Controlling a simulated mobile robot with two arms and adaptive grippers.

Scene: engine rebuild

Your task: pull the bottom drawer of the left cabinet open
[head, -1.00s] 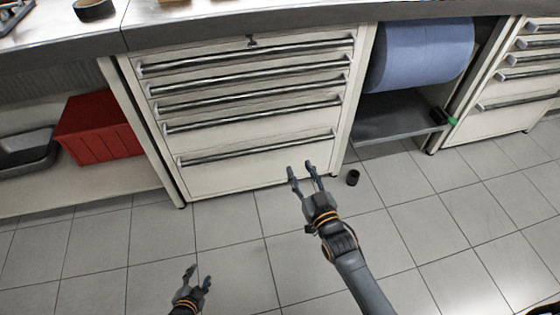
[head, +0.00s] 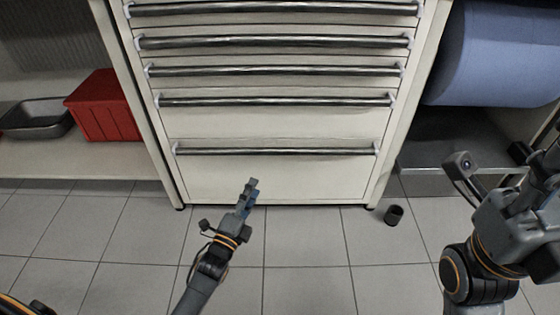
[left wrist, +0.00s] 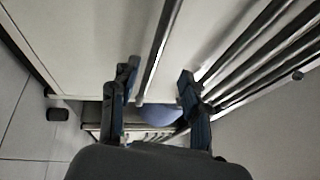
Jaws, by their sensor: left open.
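The left cabinet (head: 378,165) is light grey, with several drawers, all shut. Its bottom drawer (head: 315,182) has a long metal bar handle (head: 310,151). My left gripper (head: 252,184) is open and empty in front of the bottom drawer, its tips just below the handle in the head view. In the left wrist view the open fingers (left wrist: 158,80) lie on either side of the line of the bottom handle (left wrist: 160,45). I cannot tell whether the bar is within their reach. My right arm is at the right edge; its fingers do not show clearly.
A red bin (head: 104,108) and a grey tray (head: 36,119) are on the left shelf. A large blue roll (head: 495,55) is at right. The floor before the drawer is clear.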

